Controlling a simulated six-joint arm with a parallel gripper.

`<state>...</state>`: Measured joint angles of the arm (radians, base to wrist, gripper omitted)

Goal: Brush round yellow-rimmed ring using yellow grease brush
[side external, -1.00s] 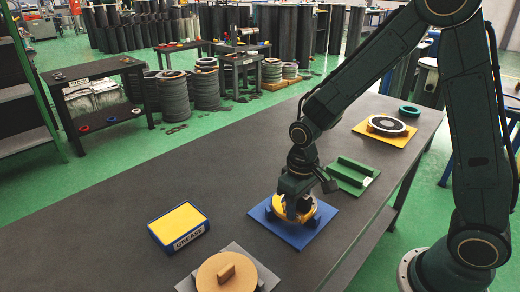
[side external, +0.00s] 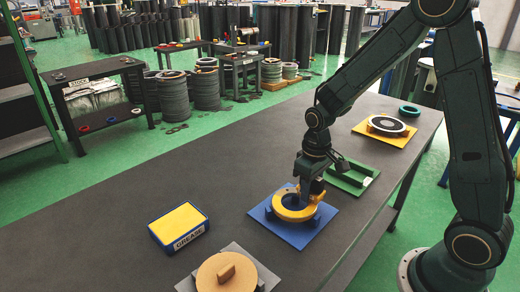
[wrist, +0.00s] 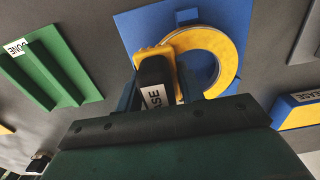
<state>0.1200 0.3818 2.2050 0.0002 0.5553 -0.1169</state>
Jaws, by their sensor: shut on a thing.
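The yellow-rimmed ring (side external: 283,214) lies flat on a blue plate (side external: 312,232), with dark holders around it. In the wrist view the ring (wrist: 232,62) shows as a wide yellow band with a grey inner edge. My gripper (side external: 313,190) is over the ring's right side, fingers pointing down. It is shut on the grease brush, whose dark labelled body (wrist: 154,78) and yellow end (wrist: 145,54) show in the wrist view. The yellow end overlaps the ring's edge there; I cannot tell whether it touches. Part of the brush is hidden by my gripper.
A blue grease box with a yellow top (side external: 180,224) stands left of the ring. A tan lid with a grip (side external: 226,272) is at the front. A green holder (side external: 352,178) and a yellow plate with a black ring (side external: 386,128) lie behind. The table's left side is clear.

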